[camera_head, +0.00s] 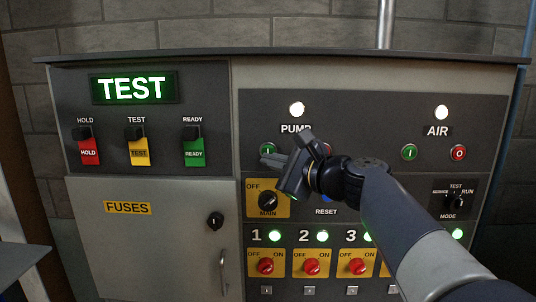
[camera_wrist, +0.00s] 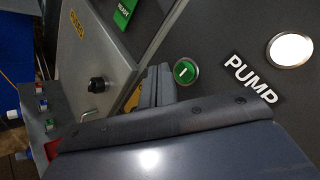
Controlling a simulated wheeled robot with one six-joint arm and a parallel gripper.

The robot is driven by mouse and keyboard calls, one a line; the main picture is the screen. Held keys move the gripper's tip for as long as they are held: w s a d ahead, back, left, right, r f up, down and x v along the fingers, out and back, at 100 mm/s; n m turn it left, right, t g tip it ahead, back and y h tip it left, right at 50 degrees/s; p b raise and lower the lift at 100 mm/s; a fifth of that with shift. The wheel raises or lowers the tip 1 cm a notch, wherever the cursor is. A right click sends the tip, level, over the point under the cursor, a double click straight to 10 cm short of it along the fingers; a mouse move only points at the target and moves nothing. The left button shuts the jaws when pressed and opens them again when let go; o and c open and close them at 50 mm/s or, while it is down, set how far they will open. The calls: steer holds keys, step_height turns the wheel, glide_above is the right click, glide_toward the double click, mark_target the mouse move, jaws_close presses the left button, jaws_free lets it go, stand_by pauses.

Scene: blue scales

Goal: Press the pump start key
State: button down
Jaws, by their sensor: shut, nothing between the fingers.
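The pump start key is a round green button marked "I" (camera_head: 267,149), on the dark panel below the lit white lamp (camera_head: 297,109) and to the left under the "PUMP" label (camera_head: 296,128). In the wrist view the green key (camera_wrist: 184,72) is plainly seen, with the label (camera_wrist: 250,78) to its right. My gripper (camera_head: 268,161) is shut and empty. Its tips show just below the key in the head view and beside it on the left in the wrist view (camera_wrist: 155,82). I cannot tell whether they touch the panel. The key's lower edge is close to the tips.
My arm covers most of the pump's red stop key. The yellow MAIN switch plate (camera_head: 256,210) lies just below my gripper. The AIR start key (camera_head: 409,152) and stop key (camera_head: 459,152) are on the right. A "TEST" display (camera_head: 133,88) glows at upper left.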

steer(key=shift+s, duration=1.5)
steer(key=s, duration=0.3)
steer(key=shift+s+a, duration=0.15)
steer(key=shift+s, duration=0.25)
steer(key=shift+w, duration=0.15)
